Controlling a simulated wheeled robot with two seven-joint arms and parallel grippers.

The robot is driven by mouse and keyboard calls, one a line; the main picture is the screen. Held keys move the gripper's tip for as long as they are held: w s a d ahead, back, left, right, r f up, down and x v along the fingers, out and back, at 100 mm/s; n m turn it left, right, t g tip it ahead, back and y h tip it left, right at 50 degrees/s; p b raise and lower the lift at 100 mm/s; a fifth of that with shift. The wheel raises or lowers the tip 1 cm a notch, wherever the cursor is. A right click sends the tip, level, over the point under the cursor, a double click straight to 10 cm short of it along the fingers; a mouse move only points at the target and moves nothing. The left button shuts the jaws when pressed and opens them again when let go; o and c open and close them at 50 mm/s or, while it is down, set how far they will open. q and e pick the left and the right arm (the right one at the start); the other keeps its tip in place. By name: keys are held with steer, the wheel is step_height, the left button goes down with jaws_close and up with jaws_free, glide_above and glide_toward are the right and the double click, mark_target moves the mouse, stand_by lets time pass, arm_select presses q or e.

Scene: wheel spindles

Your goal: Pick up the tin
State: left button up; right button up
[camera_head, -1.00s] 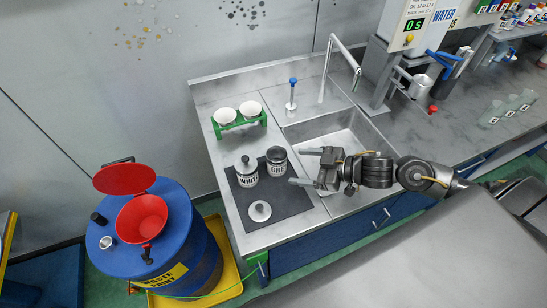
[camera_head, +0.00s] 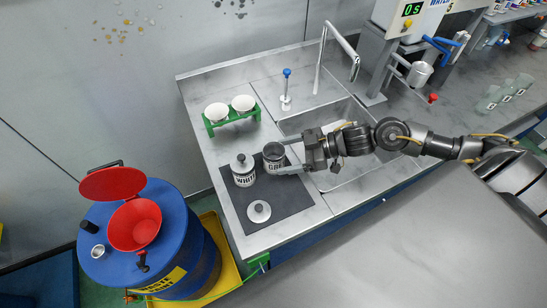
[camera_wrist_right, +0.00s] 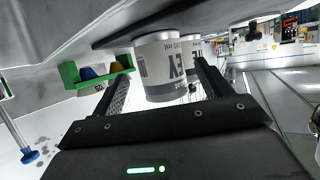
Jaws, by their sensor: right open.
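The grey-labelled tin (camera_head: 273,160) stands upright on the dark mat, its top uncovered with a dark inside. The white-labelled tin (camera_head: 244,172), with its knobbed lid on, stands just left of it. A loose white lid (camera_head: 259,211) with a knob lies on the mat in front. My right gripper (camera_head: 289,157) is open, its fingers reaching the grey tin from the right. In the right wrist view the grey tin (camera_wrist_right: 162,68) shows between the open fingers (camera_wrist_right: 163,88); contact cannot be told. My left gripper is not in view.
A green rack (camera_head: 233,121) with two white cups stands behind the tins. The sink (camera_head: 330,125) and tap (camera_head: 320,60) are to the right. A blue waste drum (camera_head: 175,245) with a red funnel stands left of the counter. The mat's front right is clear.

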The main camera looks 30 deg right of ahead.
mark_target(270, 160)
steer(key=shift+w+a+p, duration=0.2)
steer(key=shift+a+p, duration=0.1)
steer(key=shift+a, duration=0.05)
steer(key=p+x, duration=0.1)
steer(key=x, duration=0.2)
steer(key=shift+w+a+f, duration=0.1)
steer(key=shift+a+f, duration=0.05)
steer(key=shift+a, duration=0.15)
steer(key=shift+w+a+f, duration=0.15)
steer(key=shift+a+f, duration=0.1)
steer(key=shift+a, duration=0.1)
steer(key=shift+d, duration=0.1)
steer(key=c, duration=1.1)
step_height(270, 160, up, 10)
steer(key=shift+b, duration=0.3)
